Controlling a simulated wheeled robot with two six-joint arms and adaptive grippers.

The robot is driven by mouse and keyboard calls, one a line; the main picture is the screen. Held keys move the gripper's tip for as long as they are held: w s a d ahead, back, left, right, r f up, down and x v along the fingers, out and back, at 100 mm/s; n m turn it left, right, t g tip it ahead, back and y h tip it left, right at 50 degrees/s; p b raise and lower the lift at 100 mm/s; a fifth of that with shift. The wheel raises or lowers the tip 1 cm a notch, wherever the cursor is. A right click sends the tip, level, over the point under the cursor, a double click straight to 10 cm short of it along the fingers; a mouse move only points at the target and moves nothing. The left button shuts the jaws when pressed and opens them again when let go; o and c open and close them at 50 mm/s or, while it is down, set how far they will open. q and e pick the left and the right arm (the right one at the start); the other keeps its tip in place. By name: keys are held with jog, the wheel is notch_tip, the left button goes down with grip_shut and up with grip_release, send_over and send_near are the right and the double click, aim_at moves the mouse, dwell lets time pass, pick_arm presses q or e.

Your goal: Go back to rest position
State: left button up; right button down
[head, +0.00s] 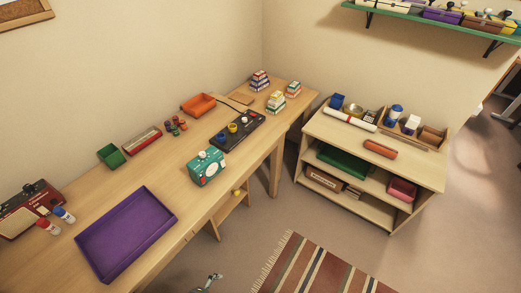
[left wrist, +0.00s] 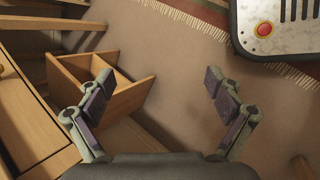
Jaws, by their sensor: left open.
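My left gripper (left wrist: 160,88) is open in the left wrist view, with its two fingers spread wide and nothing between them. Below it are the floor and an open wooden drawer or box (left wrist: 128,98) close to the left finger; I cannot tell their exact distance. In the head view, a small grey-green gripper part (head: 208,284) shows at the bottom edge, in front of the desk; most of it is cut off. My right gripper is not in view.
The long wooden desk (head: 160,178) holds a purple tray (head: 125,235), a teal box (head: 207,167) and several small items. A low shelf unit (head: 425,172) stands at the right. A striped rug (head: 320,268) lies on the floor. Bare floor (head: 270,215) is between desk and shelf.

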pick_arm(q)
jog(key=s+a+f+m+g+y+b, duration=0.2)
jog(key=s+a+f+m, duration=0.3)
jog(key=s+f+m, duration=0.2)
jog(key=s+a+f+m+g+y+b, duration=0.2)
jog(key=s+a+f+m+y, duration=0.1)
jog(key=s+a+f+m, duration=0.3)
jog(key=s+f+m, duration=0.2)
jog(key=s, duration=0.2)
jog(key=shift+f+m, duration=0.15)
jog(key=shift+m, duration=0.25)
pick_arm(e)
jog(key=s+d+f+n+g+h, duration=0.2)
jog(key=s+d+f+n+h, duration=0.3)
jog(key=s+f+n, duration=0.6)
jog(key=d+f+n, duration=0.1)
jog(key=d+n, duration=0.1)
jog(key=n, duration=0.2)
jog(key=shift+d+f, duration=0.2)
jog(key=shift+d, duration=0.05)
